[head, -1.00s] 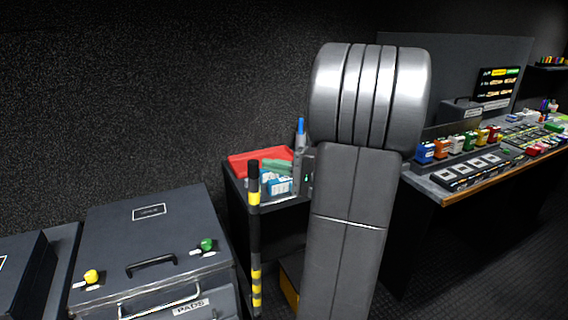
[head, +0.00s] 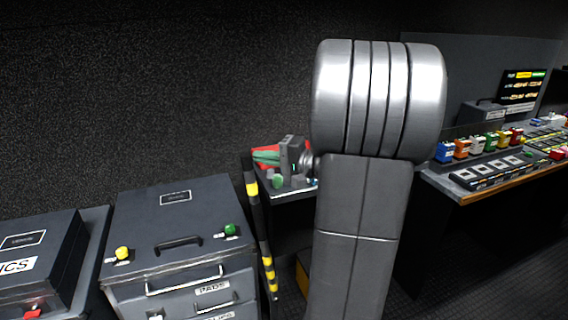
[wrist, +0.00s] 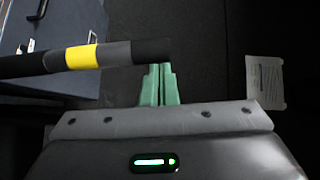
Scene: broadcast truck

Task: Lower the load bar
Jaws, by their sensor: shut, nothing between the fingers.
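The load bar (head: 258,213) is a thin black bar with yellow bands. In the head view it stands beside the right side of a dark drawer case, tilted with its top to the left. In the wrist view the bar (wrist: 82,57) crosses from the left edge to its black end near the middle. My gripper (wrist: 160,68) has green fingers, shut and empty. Its fingertips meet the edge of the bar near that end; touching looks likely. In the head view my gripper (head: 256,157) is right of the bar's top, partly against a red item.
The drawer case (head: 180,215) has a yellow knob (head: 123,253), a green knob (head: 230,230) and handles. A black case (head: 40,250) stands at left. A small cart (head: 290,190) is behind my gripper. A control desk (head: 470,196) with coloured blocks is at right. Dark floor shows between.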

